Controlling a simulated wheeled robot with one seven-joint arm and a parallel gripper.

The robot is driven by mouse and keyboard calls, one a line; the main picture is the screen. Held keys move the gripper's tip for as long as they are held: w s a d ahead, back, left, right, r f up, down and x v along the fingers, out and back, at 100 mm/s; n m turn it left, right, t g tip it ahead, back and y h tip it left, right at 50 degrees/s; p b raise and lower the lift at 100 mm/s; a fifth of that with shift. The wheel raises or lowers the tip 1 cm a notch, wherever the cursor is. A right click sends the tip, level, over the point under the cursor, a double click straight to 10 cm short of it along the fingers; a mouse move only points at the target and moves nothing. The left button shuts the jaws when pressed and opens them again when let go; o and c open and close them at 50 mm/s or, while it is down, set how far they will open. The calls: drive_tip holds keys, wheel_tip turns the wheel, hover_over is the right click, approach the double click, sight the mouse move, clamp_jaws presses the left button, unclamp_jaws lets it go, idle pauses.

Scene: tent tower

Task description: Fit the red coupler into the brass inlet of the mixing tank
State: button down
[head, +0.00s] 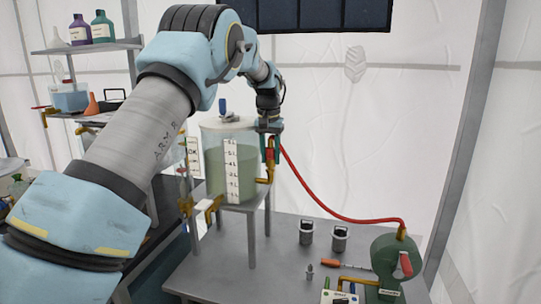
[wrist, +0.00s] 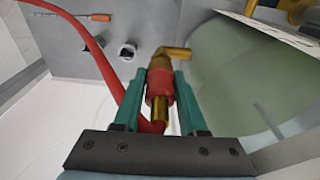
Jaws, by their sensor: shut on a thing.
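The mixing tank (head: 213,160) is a clear cylinder of green liquid on a grey stand. My gripper (head: 270,148) is at its right side, pointing down. In the wrist view its green fingers (wrist: 160,76) are shut on the red coupler (wrist: 160,88), which has a brass tail. The brass inlet (wrist: 172,53) is an elbow beside the tank wall, directly beyond the coupler and in line with it. They appear to touch, but I cannot tell how deeply the coupler sits. The brass inlet also shows below my gripper in the head view (head: 267,174).
A red hose (head: 335,213) runs from the coupler to a green pump unit (head: 388,258) at the right. Two dark-topped metal canisters (head: 306,232) and a screwdriver (head: 345,266) are on the grey table (head: 225,275). Bottles stand on a shelf (head: 85,47) at the left.

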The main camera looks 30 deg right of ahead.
sight(270, 140)
drive_tip(key=shift+f, duration=0.75)
drive_tip(key=shift+c, duration=1.9)
unclamp_jaws()
drive_tip(key=shift+b, duration=0.3)
drive_tip(key=r+b, duration=0.1)
drive_tip(key=r, duration=0.6)
drive_tip(key=s+a+r+b, duration=0.1)
drive_tip(key=r, duration=0.2)
drive_tip(key=shift+r+b, duration=0.3)
drive_tip(key=shift+r, duration=0.1)
drive_tip(key=shift+s, duration=0.1)
